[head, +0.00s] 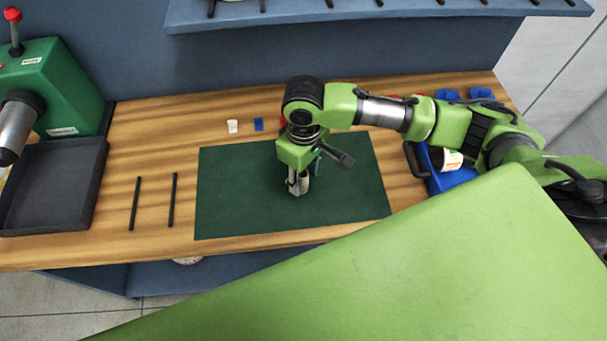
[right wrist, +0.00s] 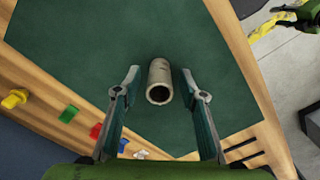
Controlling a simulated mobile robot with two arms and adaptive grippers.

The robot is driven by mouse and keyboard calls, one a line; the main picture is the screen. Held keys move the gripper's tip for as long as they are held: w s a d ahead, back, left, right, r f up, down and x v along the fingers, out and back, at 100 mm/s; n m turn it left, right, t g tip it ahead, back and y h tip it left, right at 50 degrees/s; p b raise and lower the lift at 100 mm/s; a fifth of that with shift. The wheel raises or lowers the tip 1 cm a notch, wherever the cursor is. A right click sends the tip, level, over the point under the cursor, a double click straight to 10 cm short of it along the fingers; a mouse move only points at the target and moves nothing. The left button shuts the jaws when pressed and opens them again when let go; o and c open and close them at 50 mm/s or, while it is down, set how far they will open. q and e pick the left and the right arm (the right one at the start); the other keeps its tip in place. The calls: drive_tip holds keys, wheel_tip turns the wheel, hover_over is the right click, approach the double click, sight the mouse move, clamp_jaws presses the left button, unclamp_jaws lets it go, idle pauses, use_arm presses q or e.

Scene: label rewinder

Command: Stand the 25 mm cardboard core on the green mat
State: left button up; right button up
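The cardboard core (right wrist: 159,80) is a short beige tube. It stands upright on the green mat (head: 240,190), its open end towards the camera in the right wrist view. My right gripper (head: 299,188) points down at the middle of the mat. In the right wrist view its two fingers (right wrist: 161,82) are open, one on each side of the core, with a gap on both sides. In the head view the core (head: 305,184) is partly hidden by the fingers.
A white cup-like piece (head: 233,126) and a blue piece (head: 259,125) stand behind the mat. Two black rods (head: 154,202) lie left of it, beside a dark tray (head: 55,185) and a green machine (head: 60,85).

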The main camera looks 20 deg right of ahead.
wheel_tip(320, 180, up, 12)
drive_tip(key=b, duration=0.1)
drive_tip(key=shift+r, duration=0.15)
idle(0.7)
